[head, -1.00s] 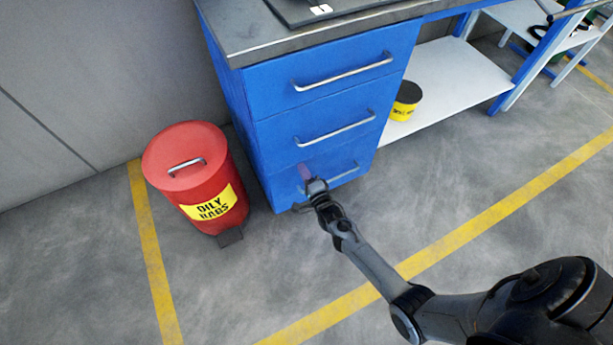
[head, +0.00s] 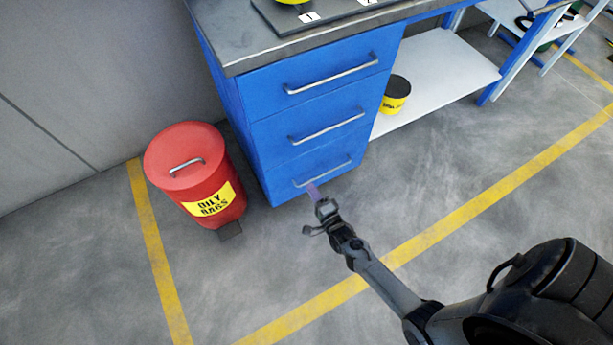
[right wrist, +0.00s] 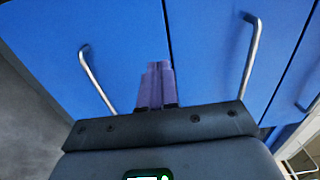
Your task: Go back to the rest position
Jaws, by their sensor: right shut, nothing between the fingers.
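My right gripper (head: 313,189) is in front of the bottom drawer of a blue drawer cabinet (head: 262,140) in the head view. In the right wrist view its purple fingers (right wrist: 156,86) are pressed together, with nothing between them. The fingers point toward the blue drawer fronts (right wrist: 205,50), and drawer handles (right wrist: 97,80) stand on both sides of them. In the head view the fingertips overlap the area by the bottom handle (head: 322,174); I cannot tell how far apart they are. My left gripper is not in view.
A red bin (head: 187,165) labelled for oily rags stands left of the cabinet. A dark grey worktop (head: 235,50) lies above the drawers. A yellow tub (head: 396,95) sits on the white lower shelf (head: 440,75). The floor (head: 470,165) to the right is clear, with yellow lines.

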